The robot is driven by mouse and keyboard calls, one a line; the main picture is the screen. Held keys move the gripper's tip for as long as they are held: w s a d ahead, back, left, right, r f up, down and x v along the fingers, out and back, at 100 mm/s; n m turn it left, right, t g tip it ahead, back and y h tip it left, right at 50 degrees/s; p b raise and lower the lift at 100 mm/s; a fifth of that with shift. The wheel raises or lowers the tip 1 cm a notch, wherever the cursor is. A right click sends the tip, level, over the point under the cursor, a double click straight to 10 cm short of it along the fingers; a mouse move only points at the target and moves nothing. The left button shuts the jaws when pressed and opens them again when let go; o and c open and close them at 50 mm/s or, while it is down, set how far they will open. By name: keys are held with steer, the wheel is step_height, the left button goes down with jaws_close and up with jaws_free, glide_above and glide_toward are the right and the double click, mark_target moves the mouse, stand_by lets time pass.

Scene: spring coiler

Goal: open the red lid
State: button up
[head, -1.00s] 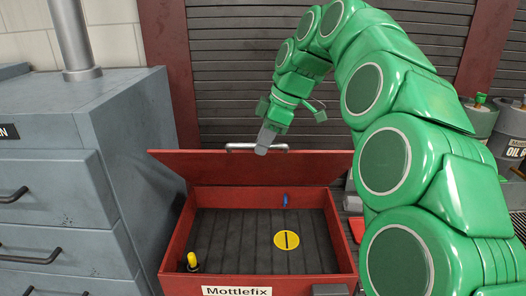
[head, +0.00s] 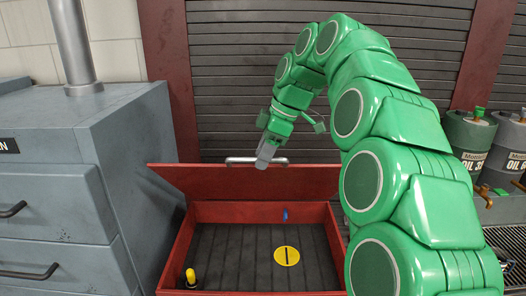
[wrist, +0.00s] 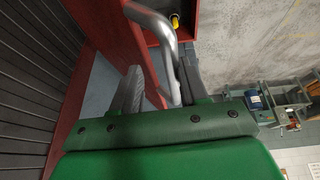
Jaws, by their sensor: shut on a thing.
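The red lid (head: 240,182) stands raised at the back of the red box (head: 175,255), leaning backward, and the box lies open in front of it. A silver bar handle (head: 240,160) runs along the lid's top edge. My gripper (head: 266,158) is at the right part of this handle, shut on it. In the wrist view the handle (wrist: 158,38) passes between the two fingers of my gripper (wrist: 160,88), and the lid's red panel (wrist: 95,25) lies beside it. The fingertips are partly hidden by the handle.
Inside the box are a yellow disc (head: 287,256), a small blue piece (head: 286,215) and a yellow-topped knob (head: 191,277). A grey drawer cabinet (head: 110,150) stands close on the left. Drums (head: 468,140) stand at the right. A slatted shutter (head: 230,80) is behind.

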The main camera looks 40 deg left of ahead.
steer(key=shift+o, duration=0.7)
steer(key=shift+w, duration=0.2)
steer(key=shift+s, duration=0.1)
steer(key=shift+s+r, duration=0.1)
steer(key=shift+r, duration=0.05)
steer(key=shift+r, duration=0.1)
steer(key=w+d+r, duration=0.2)
steer(key=w+d, duration=0.6)
steer(key=d, duration=0.2)
steer(key=shift+d+r, duration=0.2)
steer(key=shift+r, duration=0.05)
steer(key=shift+w, duration=0.15)
stand_by(0.4)
